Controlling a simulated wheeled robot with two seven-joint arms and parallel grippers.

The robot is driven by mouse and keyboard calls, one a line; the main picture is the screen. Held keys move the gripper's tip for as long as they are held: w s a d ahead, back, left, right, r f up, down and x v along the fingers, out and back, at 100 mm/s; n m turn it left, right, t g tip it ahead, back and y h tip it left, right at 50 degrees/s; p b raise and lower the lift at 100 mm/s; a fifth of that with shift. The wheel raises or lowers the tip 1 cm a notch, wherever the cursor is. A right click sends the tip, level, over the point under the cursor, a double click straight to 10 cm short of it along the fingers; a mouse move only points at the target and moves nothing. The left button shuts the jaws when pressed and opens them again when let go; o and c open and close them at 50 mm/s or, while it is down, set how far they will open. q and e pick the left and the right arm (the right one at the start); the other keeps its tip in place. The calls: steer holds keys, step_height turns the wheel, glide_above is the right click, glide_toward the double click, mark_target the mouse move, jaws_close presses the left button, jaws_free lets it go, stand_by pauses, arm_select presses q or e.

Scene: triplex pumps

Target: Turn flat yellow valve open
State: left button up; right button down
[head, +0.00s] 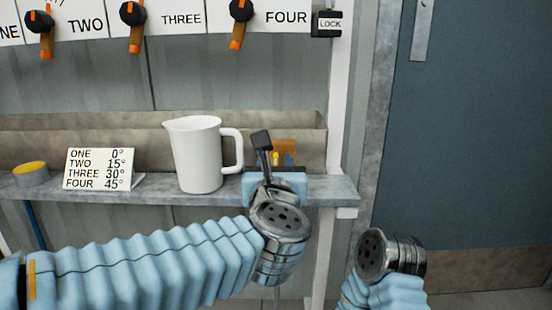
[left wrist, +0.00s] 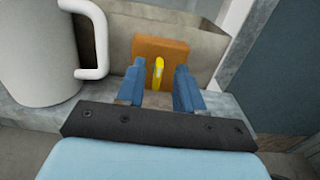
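The flat yellow valve (left wrist: 158,73) stands out from an orange-brown block (left wrist: 172,50). In the head view, small parts of the yellow valve (head: 275,158) and the block (head: 290,146) show behind my left gripper (head: 276,172). In the left wrist view, my left gripper (left wrist: 158,84) is open, with one blue finger on each side of the valve. A gap shows on both sides of it. How far the fingertips reach past the valve is hard to tell. My right wrist shows at the lower right in the head view; its fingers are not visible.
A white jug (head: 198,155) stands on the grey shelf (head: 330,190), close left of my left gripper. A label card (head: 100,169) and a yellow-topped round item (head: 30,174) are farther left. Orange-handled knobs (head: 238,25) and a LOCK box (head: 328,23) are above. A blue-grey door (head: 475,130) is right.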

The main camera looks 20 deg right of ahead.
mark_target(276, 164)
arm_select(q)
steer(key=shift+x, duration=1.35)
jaws_close()
